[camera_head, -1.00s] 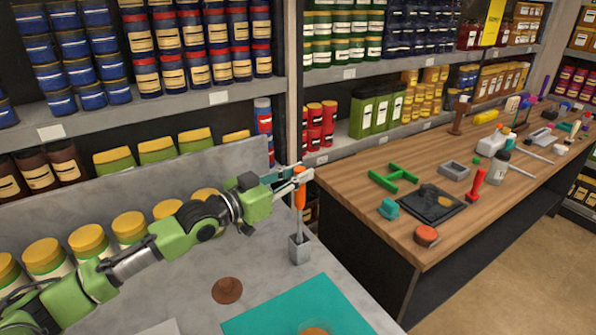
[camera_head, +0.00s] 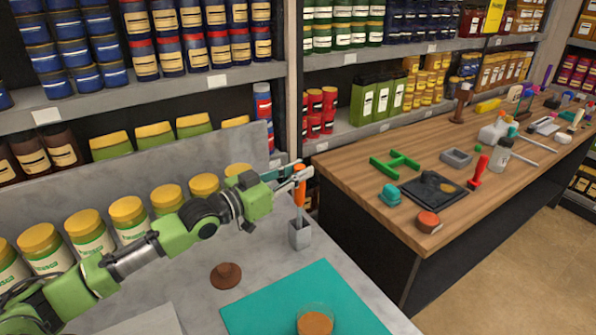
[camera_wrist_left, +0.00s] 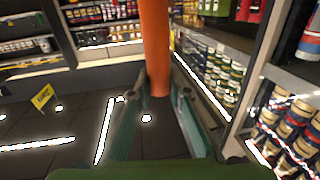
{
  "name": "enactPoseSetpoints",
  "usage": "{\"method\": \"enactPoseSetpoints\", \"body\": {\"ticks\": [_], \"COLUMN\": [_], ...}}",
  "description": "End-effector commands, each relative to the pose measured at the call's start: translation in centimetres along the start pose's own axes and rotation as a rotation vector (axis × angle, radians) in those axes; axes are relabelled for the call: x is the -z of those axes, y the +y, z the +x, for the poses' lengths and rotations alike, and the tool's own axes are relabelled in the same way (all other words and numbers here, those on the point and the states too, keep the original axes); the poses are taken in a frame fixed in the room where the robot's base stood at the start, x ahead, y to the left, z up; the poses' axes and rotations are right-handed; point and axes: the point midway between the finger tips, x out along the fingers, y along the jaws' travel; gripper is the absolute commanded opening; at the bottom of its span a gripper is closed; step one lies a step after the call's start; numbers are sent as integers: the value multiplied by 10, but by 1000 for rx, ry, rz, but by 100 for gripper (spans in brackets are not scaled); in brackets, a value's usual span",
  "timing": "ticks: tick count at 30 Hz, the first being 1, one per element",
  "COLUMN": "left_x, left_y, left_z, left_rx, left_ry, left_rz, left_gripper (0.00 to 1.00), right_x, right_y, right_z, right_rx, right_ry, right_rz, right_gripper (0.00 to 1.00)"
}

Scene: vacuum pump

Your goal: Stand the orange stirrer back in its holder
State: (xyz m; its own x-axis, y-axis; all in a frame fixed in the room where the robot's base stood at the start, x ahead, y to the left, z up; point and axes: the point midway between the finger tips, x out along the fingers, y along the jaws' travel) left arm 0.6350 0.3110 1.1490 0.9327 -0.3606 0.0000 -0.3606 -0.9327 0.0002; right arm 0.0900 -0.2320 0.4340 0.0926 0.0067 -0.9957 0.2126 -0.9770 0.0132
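The stirrer has an orange handle (camera_head: 300,192) and a thin shaft pointing down. It stands about upright above the grey square holder (camera_head: 300,236) on the grey bench. The shaft's lower end reaches the holder's mouth and appears to be inside it; its tip is hidden. My left gripper (camera_head: 301,175) is shut on the upper part of the handle. In the left wrist view the orange handle (camera_wrist_left: 156,45) lies between the two teal fingers (camera_wrist_left: 160,92), with the tips against its sides. The holder is not seen there. My right gripper is not in view.
A brown round object (camera_head: 226,275) and a teal mat (camera_head: 262,312) with an orange-filled dish (camera_head: 315,322) lie nearer on the bench. Yellow-lidded jars (camera_head: 127,222) line the back. A cluttered wooden table (camera_head: 345,172) stands to the right, beyond a gap.

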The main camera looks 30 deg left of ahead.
Motion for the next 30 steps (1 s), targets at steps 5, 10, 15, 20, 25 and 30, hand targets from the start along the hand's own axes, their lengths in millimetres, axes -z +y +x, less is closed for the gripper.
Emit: {"method": "enactPoseSetpoints", "body": {"ticks": [5,10,15,20,25,30], "left_x": [1,1,-1,-2,-2,-2], "left_y": [0,0,0,-1,1,0], "left_z": [0,0,-3,-14,-32,-49], "left_rx": [0,0,0,2,-1,2], "left_ry": [1,1,-2,-3,-5,-4], "left_rz": [0,0,0,-1,0,-1], "left_gripper": [37,37,37,37,37,37], "right_x": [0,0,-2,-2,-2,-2], "right_y": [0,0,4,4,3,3], "right_z": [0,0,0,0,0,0], "right_rx": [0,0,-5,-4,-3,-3], "right_ry": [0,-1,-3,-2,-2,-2], "right_rz": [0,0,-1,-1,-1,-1], "right_gripper": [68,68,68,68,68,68]}}
